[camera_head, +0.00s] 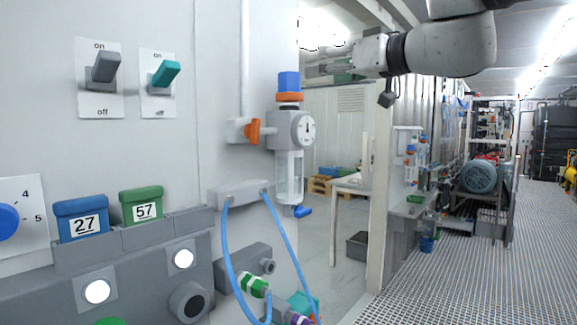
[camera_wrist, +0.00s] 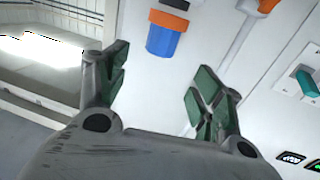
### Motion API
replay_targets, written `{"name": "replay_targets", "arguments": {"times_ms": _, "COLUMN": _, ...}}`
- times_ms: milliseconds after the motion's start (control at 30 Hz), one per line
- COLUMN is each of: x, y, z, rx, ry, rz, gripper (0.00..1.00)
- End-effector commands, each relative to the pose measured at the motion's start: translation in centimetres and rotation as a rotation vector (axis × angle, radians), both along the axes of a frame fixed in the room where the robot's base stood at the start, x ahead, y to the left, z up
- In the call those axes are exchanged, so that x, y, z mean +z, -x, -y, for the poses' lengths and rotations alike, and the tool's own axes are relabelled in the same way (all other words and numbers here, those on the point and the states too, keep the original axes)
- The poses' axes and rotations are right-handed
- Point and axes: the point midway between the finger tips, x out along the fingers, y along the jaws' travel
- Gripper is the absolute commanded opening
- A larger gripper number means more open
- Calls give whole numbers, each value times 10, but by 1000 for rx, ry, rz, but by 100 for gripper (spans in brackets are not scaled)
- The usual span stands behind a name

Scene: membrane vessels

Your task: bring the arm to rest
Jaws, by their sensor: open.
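My arm reaches in from the upper right in the head view, and my gripper (camera_head: 322,71) points left at the top, in front of the doorway. In the wrist view my gripper (camera_wrist: 158,92) shows two green-padded fingers spread apart with nothing between them. Beyond the fingers are the white panel and a blue cap with an orange ring (camera_wrist: 165,35). No contact shows.
The wall panel holds a grey switch (camera_head: 104,68), a teal switch (camera_head: 165,74), a blue box 27 (camera_head: 81,217) and a green box 57 (camera_head: 141,205). A gauge (camera_head: 306,130) and orange valve (camera_head: 252,131) stick out. Blue hoses (camera_head: 228,262) hang below. The grated aisle (camera_head: 460,275) is clear.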

Motion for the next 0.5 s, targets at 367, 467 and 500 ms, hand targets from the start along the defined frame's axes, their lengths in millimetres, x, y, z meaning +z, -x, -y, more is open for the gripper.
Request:
{"name": "replay_targets", "arguments": {"times_ms": 367, "x": -177, "y": 41, "z": 40, "rx": -23, "ry": 70, "rz": -631, "gripper": 67}}
{"name": "replay_targets", "arguments": {"times_ms": 467, "x": -244, "y": 71, "z": 85, "rx": -137, "ry": 156, "rz": -831, "gripper": 67}}
{"name": "replay_targets", "arguments": {"times_ms": 500, "x": -267, "y": 84, "z": 104, "rx": -191, "ry": 191, "rz": -901, "gripper": 67}}
